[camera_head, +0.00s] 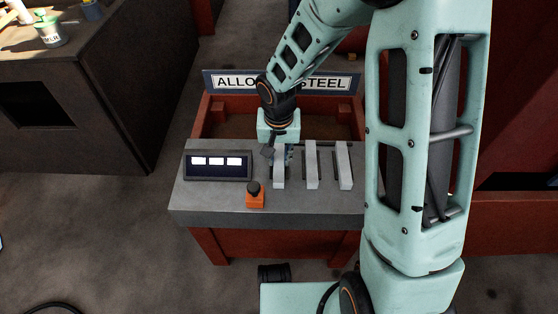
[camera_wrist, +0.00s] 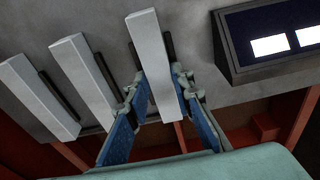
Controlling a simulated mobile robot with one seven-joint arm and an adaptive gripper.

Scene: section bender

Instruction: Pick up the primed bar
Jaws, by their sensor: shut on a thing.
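Three pale grey bars lie side by side on the grey bench top, beside dark slots or strips. My gripper (camera_head: 279,152) reaches down from behind to the far end of the leftmost bar (camera_head: 279,177) in the head view. In the wrist view this bar (camera_wrist: 153,55) runs between the two blue-padded fingers (camera_wrist: 154,88), and the gripper is shut on it. The middle bar (camera_head: 312,172) and the right bar (camera_head: 343,172) stand free of the gripper. I cannot tell from surface look which bar is primed, nor whether the held bar is clear of the bench.
A dark display (camera_head: 218,164) with three lit white fields and an orange button box (camera_head: 255,196) sit left of the bars. A red bin with an "ALLOY STEEL" sign (camera_head: 225,82) stands behind the bench. A dark cabinet (camera_head: 95,100) stands at far left.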

